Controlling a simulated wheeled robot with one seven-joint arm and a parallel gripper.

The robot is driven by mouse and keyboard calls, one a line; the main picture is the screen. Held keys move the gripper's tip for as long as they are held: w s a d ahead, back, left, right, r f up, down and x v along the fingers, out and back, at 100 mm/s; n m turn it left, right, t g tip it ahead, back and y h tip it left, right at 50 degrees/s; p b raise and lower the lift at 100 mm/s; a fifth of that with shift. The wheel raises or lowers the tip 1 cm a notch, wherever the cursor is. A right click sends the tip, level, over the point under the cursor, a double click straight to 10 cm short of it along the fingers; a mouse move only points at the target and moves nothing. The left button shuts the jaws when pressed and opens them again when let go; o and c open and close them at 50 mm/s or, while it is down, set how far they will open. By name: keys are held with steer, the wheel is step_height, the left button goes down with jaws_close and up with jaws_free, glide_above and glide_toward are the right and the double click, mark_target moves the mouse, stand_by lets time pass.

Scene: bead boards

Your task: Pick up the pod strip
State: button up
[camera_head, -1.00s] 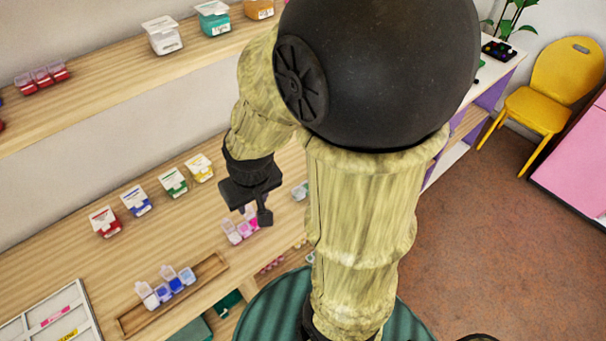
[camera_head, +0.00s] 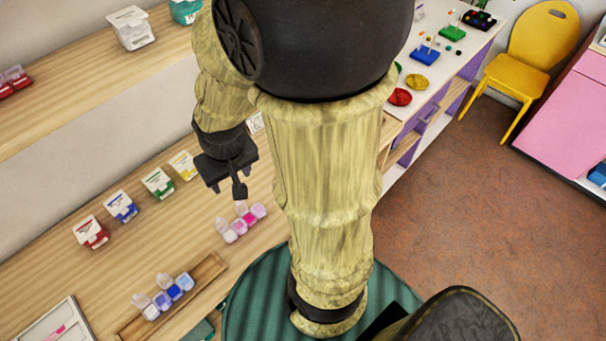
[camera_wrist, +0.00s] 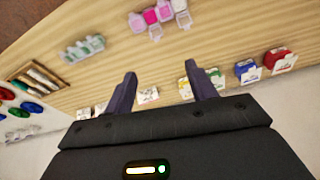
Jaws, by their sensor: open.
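A pod strip with pink and pale pods (camera_head: 232,234) and raised clear lids lies on the wooden shelf, in front of and below my gripper (camera_head: 228,192) in the head view. It also shows at the top of the wrist view (camera_wrist: 157,15), beyond the fingertips. My gripper (camera_wrist: 160,74) is open and empty above the shelf, with nothing between its fingers. A third, pale green strip (camera_wrist: 83,47) shows in the wrist view, left of the fingers.
Red, blue, green and yellow labelled boxes (camera_head: 122,206) stand in a row along the back of the shelf. An upper shelf (camera_head: 70,100) runs above. A white-topped table (camera_head: 440,65) and a yellow chair (camera_head: 530,68) stand to the right.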

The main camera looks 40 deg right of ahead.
steer(key=d+f+m+g+y, duration=0.1)
steer(key=d+m, duration=0.7)
steer(key=d, duration=0.4)
steer(key=w+d+m+g, duration=0.1)
steer(key=d+m, duration=0.7)
steer(key=d, duration=0.4)
steer(key=shift+w+f+g+y+p, duration=0.25)
steer(key=shift+f+g+y+p, duration=0.05)
steer(key=shift+f+y+p, duration=0.1)
steer(key=shift+w, duration=0.1)
steer(key=f, duration=0.3)
steer(key=a+f+p, duration=0.1)
steer(key=f, duration=0.7)
steer(key=shift+s+a+f, duration=0.25)
steer(key=shift+a, duration=0.15)
steer(key=shift+f, duration=0.25)
steer(key=shift+a+f+p, duration=0.25)
steer(key=shift+f+p, duration=0.25)
steer(key=shift+f, duration=0.8)
steer(key=shift+a+f+p, duration=0.2)
steer(key=shift+f+p, duration=0.3)
steer(key=shift+f, duration=0.75)
